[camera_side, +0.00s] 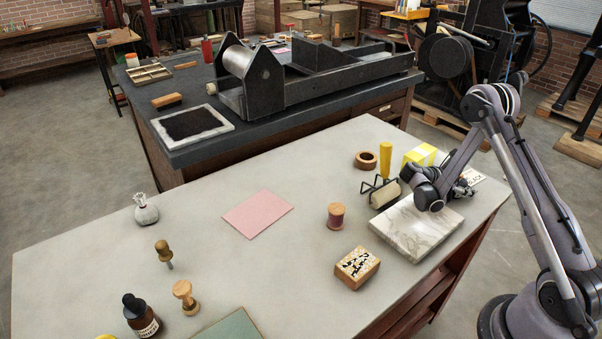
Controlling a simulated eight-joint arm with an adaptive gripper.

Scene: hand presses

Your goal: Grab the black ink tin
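My gripper (466,187) is low over the right end of the pale table, just behind the marble slab (418,228). It is small and dark here, partly behind my own wrist, and I cannot tell whether its fingers are open or shut. Right beside it is a white label (474,176) with dark lettering that seems to read BLACK. The body of the black ink tin is not clearly visible; my gripper and wrist cover that spot. I cannot tell whether the gripper touches it.
Left of my wrist are a yellow-handled roller (385,192), a tape ring (365,160) and a yellow-and-white box (421,155). A thread spool (336,216) and a wooden stamp block (357,268) stand nearer the front. Pink paper (258,213) lies mid-table, with bare surface around it.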

